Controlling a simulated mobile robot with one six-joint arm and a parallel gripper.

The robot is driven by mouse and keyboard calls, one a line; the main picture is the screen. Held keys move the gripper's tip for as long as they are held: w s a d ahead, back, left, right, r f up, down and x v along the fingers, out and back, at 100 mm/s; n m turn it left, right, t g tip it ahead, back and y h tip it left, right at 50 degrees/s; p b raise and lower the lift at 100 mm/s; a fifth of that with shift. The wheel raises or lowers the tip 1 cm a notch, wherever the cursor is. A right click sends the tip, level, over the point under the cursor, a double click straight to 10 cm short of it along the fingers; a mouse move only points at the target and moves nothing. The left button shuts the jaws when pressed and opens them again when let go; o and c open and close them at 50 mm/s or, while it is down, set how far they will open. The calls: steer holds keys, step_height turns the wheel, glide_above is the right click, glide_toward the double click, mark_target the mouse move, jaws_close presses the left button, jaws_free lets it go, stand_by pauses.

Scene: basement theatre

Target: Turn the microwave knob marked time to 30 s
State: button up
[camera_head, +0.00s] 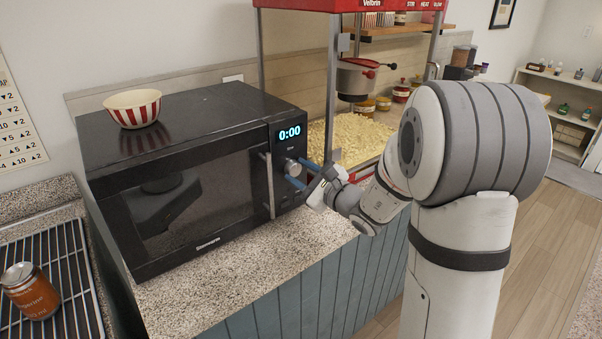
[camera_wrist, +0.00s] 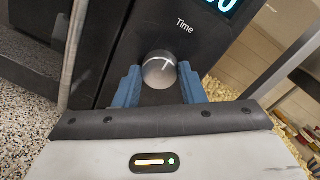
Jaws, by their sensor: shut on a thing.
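The black microwave (camera_head: 190,215) stands on the speckled counter, and its display (camera_head: 289,133) reads 0:00. Its round silver time knob (camera_head: 291,167) sits below the display. In the wrist view the knob (camera_wrist: 159,70) is under the label "Time", with a pale pointer line near its top, tilted slightly right. My gripper (camera_head: 297,175) reaches in from the right. In the wrist view its two blue fingers (camera_wrist: 160,84) are shut on the knob, one on each side. The lower part of the control panel is partly hidden by my gripper.
A red-and-white striped bowl (camera_head: 133,108) stands on top of the microwave. The microwave's vertical door handle (camera_head: 268,186) is just left of the knob. A popcorn machine (camera_head: 345,135) stands close behind on the right. An orange can (camera_head: 30,290) stands on a wire rack at the left.

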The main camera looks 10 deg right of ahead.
steer(key=shift+m, duration=0.3)
steer(key=shift+c, duration=0.4)
steer(key=shift+f+m+b, duration=0.1)
steer(key=shift+m+b, duration=0.4)
steer(key=shift+m, duration=0.3)
steer(key=shift+m+b, duration=0.3)
steer(key=shift+m, duration=1.5)
steer(key=o, duration=1)
steer(key=b+v, duration=0.1)
steer(key=v, duration=0.6)
steer(key=shift+s+d+f, duration=0.1)
steer(key=shift+s+d, duration=0.1)
steer(key=shift+s, duration=0.15)
